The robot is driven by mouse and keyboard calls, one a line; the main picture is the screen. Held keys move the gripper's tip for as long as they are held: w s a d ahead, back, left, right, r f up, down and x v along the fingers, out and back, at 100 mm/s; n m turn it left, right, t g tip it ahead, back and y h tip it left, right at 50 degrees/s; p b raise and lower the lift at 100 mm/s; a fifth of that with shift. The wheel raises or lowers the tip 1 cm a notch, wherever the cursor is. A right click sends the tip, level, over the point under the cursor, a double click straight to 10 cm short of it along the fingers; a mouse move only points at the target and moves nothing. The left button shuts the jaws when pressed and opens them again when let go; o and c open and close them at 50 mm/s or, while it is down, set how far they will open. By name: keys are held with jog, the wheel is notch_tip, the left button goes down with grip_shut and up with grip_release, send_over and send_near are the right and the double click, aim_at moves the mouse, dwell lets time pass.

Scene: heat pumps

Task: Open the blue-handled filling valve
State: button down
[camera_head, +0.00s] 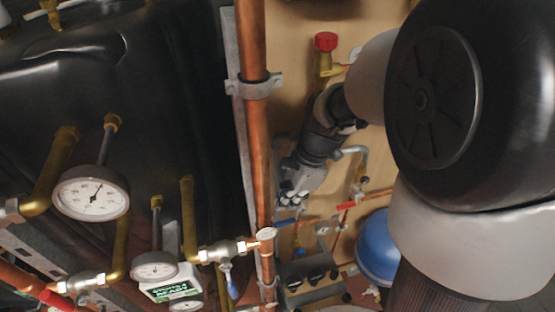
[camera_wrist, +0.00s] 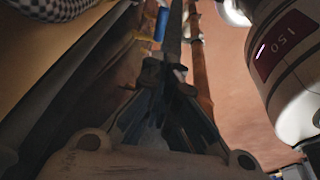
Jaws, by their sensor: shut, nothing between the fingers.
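My gripper (camera_head: 290,197) points downward in the middle of the head view, in front of the wooden back panel. In the wrist view my gripper (camera_wrist: 170,72) is shut and empty. A blue handle (camera_head: 285,222) shows just below the fingertips in the head view; I cannot tell whether they touch. A blue handle (camera_wrist: 161,24) also appears beyond the fingertips in the wrist view, slightly left of them. Another blue lever (camera_head: 229,281) hangs under a valve at the lower middle. I cannot tell for certain which one is the filling valve, and its body is unclear.
A thick copper pipe (camera_head: 255,110) runs vertically left of my gripper. A red-handled valve (camera_head: 346,205) and a blue round vessel (camera_head: 378,248) are to the right. A red-capped valve (camera_head: 325,42) is above. Dial gauges (camera_head: 91,193) stand at left before a black casing.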

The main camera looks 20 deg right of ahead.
jog(key=b, duration=0.1)
send_over(278, 224)
jog(key=d, duration=0.1)
jog(key=f, duration=0.6)
jog(key=shift+s+f, duration=0.3)
jog(key=shift+s, duration=0.05)
jog(key=shift+w+f, duration=0.25)
jog(key=shift+f, duration=0.45)
jog(key=shift+w+f+b, duration=0.15)
jog(key=shift+f+b, duration=0.1)
jog(key=shift+b, duration=0.25)
jog(key=shift+s, duration=0.25)
jog(key=shift+a, duration=0.1)
